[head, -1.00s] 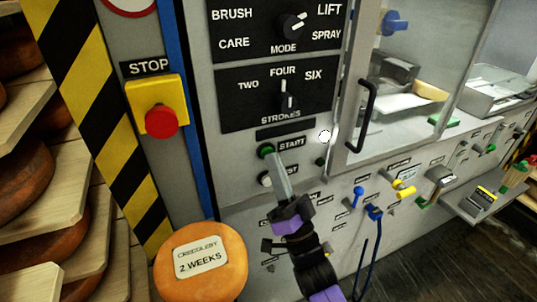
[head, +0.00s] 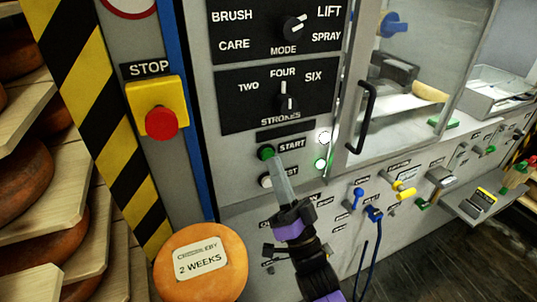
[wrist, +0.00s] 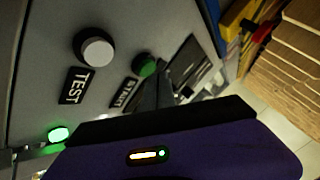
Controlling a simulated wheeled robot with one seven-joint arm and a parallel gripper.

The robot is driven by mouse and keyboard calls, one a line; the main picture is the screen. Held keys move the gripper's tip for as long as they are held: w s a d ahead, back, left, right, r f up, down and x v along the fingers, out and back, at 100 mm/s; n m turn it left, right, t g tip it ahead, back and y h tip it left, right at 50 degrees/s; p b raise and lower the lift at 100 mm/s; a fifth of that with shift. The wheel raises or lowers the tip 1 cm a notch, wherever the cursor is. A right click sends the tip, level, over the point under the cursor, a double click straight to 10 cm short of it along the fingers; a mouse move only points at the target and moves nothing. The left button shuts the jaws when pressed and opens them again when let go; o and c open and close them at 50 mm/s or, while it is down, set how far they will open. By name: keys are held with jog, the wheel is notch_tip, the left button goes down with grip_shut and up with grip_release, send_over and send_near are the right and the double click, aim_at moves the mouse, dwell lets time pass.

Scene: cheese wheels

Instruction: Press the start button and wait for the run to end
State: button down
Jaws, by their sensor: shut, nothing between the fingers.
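The green START button (head: 265,152) is on the grey panel below the STROKES dial (head: 287,103). It also shows in the wrist view (wrist: 146,65). My gripper (head: 276,160) is shut and empty, its tip right at the button's lower edge; I cannot tell whether it touches. In the wrist view, the dark fingers (wrist: 160,88) end beside the button. The white TEST button (head: 265,181) is just below, partly beside the fingers. A white lamp (head: 324,137) and a green lamp (head: 320,164) to the right are lit.
A red STOP button (head: 161,122) on a yellow box is at left. The MODE dial (head: 293,27) points toward LIFT. A windowed cabinet with a black handle (head: 364,117) is at right. A labelled cheese wheel (head: 230,252) stands below; shelves are at left.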

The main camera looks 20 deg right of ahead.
jog(key=shift+s, duration=0.2)
jog(key=shift+s+p, duration=0.6)
jog(key=shift+s, duration=1.95)
jog(key=s+f+n+g+h, duration=0.1)
jog(key=s+f+g, duration=0.3)
jog(key=s, duration=0.6)
jog(key=s+f+n+g+h, duration=0.1)
jog(key=s+f+n+g, duration=0.2)
jog(key=s, duration=0.8)
jog(key=s+f+n+g, duration=0.2)
jog(key=s+f+g, duration=0.3)
jog(key=s, duration=0.6)
jog(key=shift+s+f+h, duration=0.25)
jog(key=shift+f+h, duration=0.15)
jog(key=shift+f, duration=0.25)
